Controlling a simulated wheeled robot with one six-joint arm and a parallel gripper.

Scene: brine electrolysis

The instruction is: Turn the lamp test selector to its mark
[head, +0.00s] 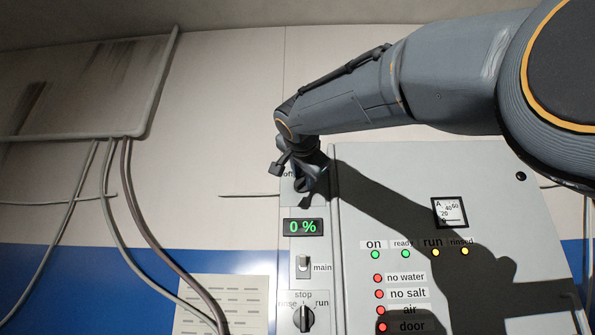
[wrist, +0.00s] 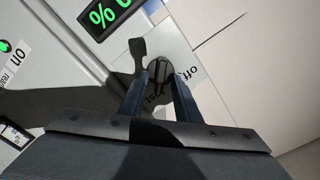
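The lamp test selector is a small dark round knob (wrist: 158,72) with a raised bar, on a pale plate with the label "off" and a second label partly covered, apparently ending in "st". In the wrist view, the two fingers of my gripper (wrist: 156,84) are apart, one on each side of the knob. I cannot tell whether they touch it. In the head view my gripper (head: 303,184) is at the top of the narrow left panel, above the green "0 %" display (head: 303,227), and mostly hides the knob. A mark for the knob cannot be made out.
Below the display are the main switch (head: 303,266) and a stop/rinse/run selector (head: 303,318). The right cabinet (head: 390,190) carries a dial meter (head: 450,212), green and yellow lamps, and red lamps. Cables (head: 120,220) hang on the left wall. My arm shadows the cabinet.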

